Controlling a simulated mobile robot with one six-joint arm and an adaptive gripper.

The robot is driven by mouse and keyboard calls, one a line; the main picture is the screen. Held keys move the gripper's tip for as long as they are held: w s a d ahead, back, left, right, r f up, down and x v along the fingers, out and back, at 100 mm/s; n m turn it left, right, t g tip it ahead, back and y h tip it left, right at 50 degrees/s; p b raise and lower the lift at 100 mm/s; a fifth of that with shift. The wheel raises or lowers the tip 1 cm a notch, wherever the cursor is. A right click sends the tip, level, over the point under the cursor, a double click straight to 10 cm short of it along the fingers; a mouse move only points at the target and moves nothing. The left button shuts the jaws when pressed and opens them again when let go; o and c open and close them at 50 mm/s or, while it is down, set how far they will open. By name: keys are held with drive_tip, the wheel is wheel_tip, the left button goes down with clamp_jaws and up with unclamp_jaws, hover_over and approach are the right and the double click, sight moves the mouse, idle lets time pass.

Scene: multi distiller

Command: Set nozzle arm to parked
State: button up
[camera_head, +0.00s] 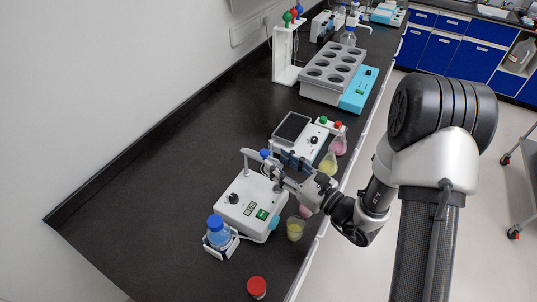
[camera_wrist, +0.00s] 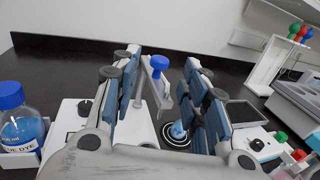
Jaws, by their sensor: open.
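The nozzle arm (camera_head: 252,153) is a pale bar reaching right from a post on the white dispenser (camera_head: 236,190). A blue knob (camera_head: 265,153) tops its outer end. In the wrist view the nozzle arm (camera_wrist: 151,82) and its blue knob (camera_wrist: 159,62) show between my gripper's fingers. My gripper (camera_head: 284,164) is open beside the outer end of the nozzle arm; it also shows in the wrist view (camera_wrist: 165,95). Whether a finger touches the arm I cannot tell. The parked mark is not distinguishable.
A blue-capped bottle of blue dye (camera_head: 217,231) stands at the dispenser's front left. A red-capped jar (camera_head: 257,287) and a beaker of yellow liquid (camera_head: 295,230) are near the front edge. A hotplate device (camera_head: 298,135) and a yellow flask (camera_head: 328,163) stand behind my gripper. The left bench is clear.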

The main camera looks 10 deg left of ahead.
drive_tip(key=v, duration=0.5)
drive_tip(key=shift+s+d, duration=0.15)
drive_tip(key=s+a+r+n+g+y, duration=0.2)
drive_tip(key=s+a+r+n+g, duration=0.4)
drive_tip(key=s+r+n+g, duration=0.25)
drive_tip(key=s+n+g+h, duration=0.45)
drive_tip(key=s+n, duration=0.35)
drive_tip(key=s, duration=0.3)
drive_tip(key=s+d+n+t+h, duration=0.2)
drive_tip(key=s+d+n+h, duration=0.3)
drive_tip(key=d, duration=0.4)
drive_tip(key=w+d+r+n+t+h, duration=0.2)
drive_tip(key=d+r+n+t+h, duration=0.2)
drive_tip(key=d, duration=0.6)
drive_tip(key=r+h, duration=0.1)
drive_tip(key=h, duration=0.1)
drive_tip(key=shift+w+t+h, duration=0.35)
drive_tip(key=shift+t, duration=0.05)
